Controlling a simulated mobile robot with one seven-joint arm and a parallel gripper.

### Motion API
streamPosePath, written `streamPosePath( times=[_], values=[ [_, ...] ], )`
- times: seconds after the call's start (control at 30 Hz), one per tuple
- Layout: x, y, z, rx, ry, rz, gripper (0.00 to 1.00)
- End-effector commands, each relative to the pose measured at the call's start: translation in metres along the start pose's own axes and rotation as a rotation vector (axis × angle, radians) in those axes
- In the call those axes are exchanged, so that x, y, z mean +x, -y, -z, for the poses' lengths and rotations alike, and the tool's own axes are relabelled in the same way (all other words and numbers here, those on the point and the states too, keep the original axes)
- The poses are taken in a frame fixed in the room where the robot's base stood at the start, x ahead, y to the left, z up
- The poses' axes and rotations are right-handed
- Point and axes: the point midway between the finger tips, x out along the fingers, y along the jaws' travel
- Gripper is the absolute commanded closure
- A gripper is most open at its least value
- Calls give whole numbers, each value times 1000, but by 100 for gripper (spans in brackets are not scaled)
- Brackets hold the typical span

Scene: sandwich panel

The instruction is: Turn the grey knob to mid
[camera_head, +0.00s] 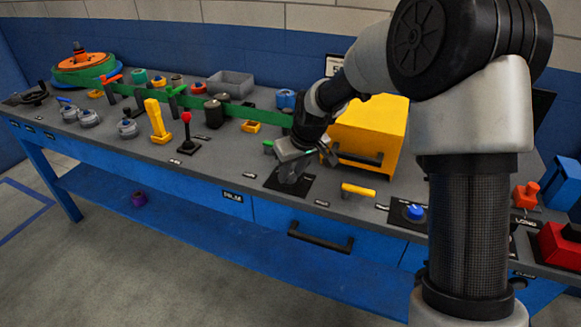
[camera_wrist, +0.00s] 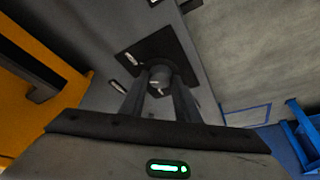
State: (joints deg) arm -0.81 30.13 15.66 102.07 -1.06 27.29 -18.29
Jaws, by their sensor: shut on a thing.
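The grey knob (camera_wrist: 160,76) sits on a square black plate (camera_wrist: 140,50) in the wrist view, with small white labels on the plate. The two dark fingers of my gripper (camera_wrist: 160,97) reach to either side of the knob and are shut on it. A small light mark shows on the knob, but I cannot tell its setting. In the head view my gripper (camera_head: 292,162) points down at the black plate (camera_head: 271,181) near the bench's front edge, and mostly hides the knob.
A yellow box (camera_head: 380,122) with a black handle stands just right of and behind my gripper. A yellow handle (camera_head: 358,190) and a blue button (camera_head: 415,211) lie to the right. A red-topped lever (camera_head: 187,130) and a yellow lever (camera_head: 157,120) stand to the left.

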Motion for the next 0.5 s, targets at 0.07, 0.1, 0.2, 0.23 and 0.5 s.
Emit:
streamPosePath(
  times=[0.07,0.1,0.2,0.23,0.5],
  values=[
    [-2,-2,0,-57,2,28,93],
    [-2,-2,0,-87,2,40,93],
    [-2,-3,1,-159,1,69,93],
    [-2,-3,1,-179,1,77,93],
    [-1,-3,1,-312,1,130,93]
  ],
)
